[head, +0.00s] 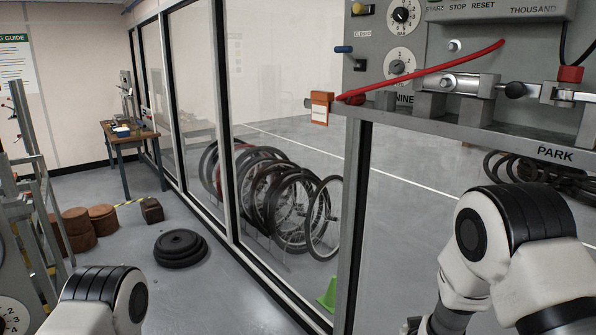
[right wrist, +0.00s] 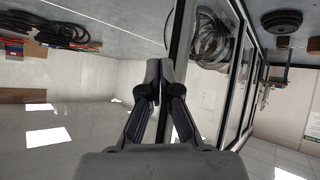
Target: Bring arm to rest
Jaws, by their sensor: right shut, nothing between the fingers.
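My right arm (head: 520,240) comes in at the lower right of the head view, in front of the machine's grey shelf (head: 470,123), which carries the label PARK. In the right wrist view my right gripper (right wrist: 160,78) is shut and empty, its fingers together. A long red lever (head: 430,72) slopes up to the right above the shelf. Its lower left end is by an orange block (head: 321,107) at the shelf's corner. My right gripper touches neither. My left arm (head: 105,300) shows at the lower left; its gripper is out of view.
A glass partition (head: 285,80) runs along the middle, with several bicycle wheels (head: 275,200) behind it. Black weight plates (head: 181,247) and brown cylinders (head: 78,220) sit on the floor at left. A wooden table (head: 128,135) stands farther back.

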